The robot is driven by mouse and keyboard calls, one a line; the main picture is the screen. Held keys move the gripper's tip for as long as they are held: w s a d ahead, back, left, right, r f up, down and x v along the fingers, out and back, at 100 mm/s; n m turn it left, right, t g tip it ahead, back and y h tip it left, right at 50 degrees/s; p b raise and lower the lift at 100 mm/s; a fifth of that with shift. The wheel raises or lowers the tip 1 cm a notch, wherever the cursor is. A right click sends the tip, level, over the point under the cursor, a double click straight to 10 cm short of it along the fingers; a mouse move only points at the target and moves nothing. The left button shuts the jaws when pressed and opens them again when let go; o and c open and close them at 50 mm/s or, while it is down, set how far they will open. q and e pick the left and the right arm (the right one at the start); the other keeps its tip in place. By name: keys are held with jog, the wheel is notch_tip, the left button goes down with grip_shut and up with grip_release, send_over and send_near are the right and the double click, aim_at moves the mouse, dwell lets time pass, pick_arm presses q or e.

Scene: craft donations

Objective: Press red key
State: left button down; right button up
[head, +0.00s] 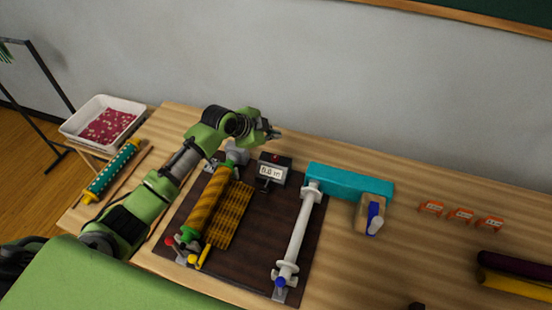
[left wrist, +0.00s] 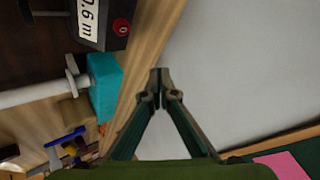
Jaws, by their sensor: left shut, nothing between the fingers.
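The red key (left wrist: 121,27) is a small round red button on a black counter box (left wrist: 116,10) in the left wrist view. My right gripper is not in view.
The dark board (head: 265,225) carries a gold roll (head: 206,200), a yellow grid (head: 230,215) and a white roller (head: 299,235). A teal block (head: 350,182) stands right of the box. Small orange tags (head: 460,215) stand at right. The wall is close behind.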

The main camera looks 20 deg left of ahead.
aim_at(274, 158)
pick_arm(q)
notch_tip(274, 158, down, 3)
jog(key=shift+s+a+r+b, duration=0.1)
jog(key=shift+s+b, duration=0.05)
jog(key=shift+b, duration=0.85)
notch_tip(274, 158, down, 4)
jog(key=b, duration=0.3)
jog(key=shift+f, duration=0.2)
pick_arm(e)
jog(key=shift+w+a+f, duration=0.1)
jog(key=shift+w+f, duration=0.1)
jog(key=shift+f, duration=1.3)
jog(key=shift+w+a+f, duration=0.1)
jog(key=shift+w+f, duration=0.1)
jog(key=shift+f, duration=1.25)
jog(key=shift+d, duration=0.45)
pick_arm(q)
jog(key=shift+f+b, duration=0.4)
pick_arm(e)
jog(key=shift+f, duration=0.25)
